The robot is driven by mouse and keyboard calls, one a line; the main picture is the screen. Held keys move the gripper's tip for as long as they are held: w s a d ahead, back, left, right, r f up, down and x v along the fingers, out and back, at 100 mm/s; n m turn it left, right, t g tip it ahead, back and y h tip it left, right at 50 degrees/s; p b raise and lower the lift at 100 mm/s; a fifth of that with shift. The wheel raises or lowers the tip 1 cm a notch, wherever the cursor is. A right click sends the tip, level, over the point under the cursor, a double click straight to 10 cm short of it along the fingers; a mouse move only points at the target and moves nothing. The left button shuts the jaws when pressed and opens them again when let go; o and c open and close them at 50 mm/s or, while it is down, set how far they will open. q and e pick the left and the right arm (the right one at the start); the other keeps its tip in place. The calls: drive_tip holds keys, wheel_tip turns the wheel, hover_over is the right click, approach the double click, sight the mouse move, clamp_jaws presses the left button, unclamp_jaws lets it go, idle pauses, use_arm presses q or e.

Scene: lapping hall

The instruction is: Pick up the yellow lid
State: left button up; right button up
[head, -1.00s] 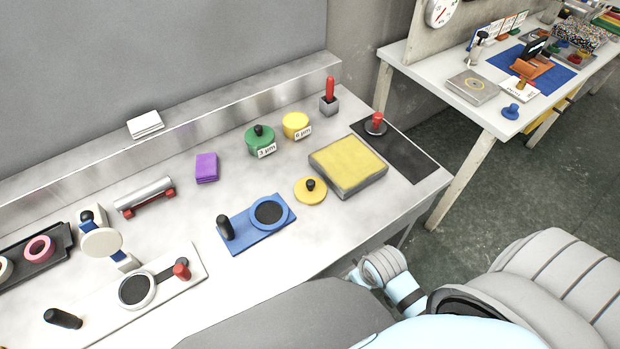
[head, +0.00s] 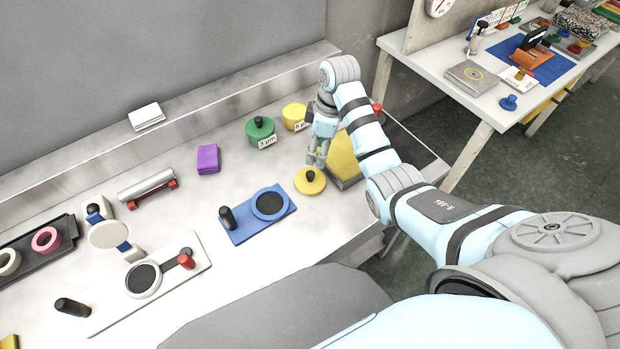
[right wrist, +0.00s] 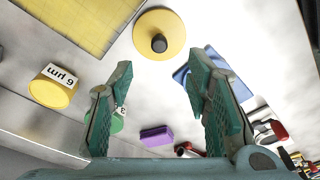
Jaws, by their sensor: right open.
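The yellow lid (head: 311,182) is a flat round disc with a black knob, lying on the grey bench in front of the yellow-topped block. It also shows in the right wrist view (right wrist: 158,36), beyond the fingertips and apart from them. My right gripper (head: 317,161) hangs just behind the lid, above the bench. In the right wrist view its two green-padded fingers (right wrist: 165,78) are apart with nothing between them. My left gripper is not in view.
The yellow-topped block (head: 343,163) stands close to the lid, partly hidden by my right arm. A green pot (head: 260,131) and a yellow pot (head: 294,117) stand behind. A blue plate with a round pad (head: 240,224) lies left of the lid.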

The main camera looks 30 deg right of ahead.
sight(311, 173)
drive_tip(key=f, duration=0.3)
drive_tip(key=w+a+f+b, duration=0.1)
drive_tip(key=f, duration=0.3)
drive_tip(key=f+b, duration=0.1)
drive_tip(key=f, duration=0.3)
drive_tip(key=shift+w+a+f, duration=0.15)
drive_tip(key=shift+a+f, duration=0.1)
drive_tip(key=shift+a, duration=0.05)
drive_tip(key=shift+r, duration=0.1)
clamp_jaws()
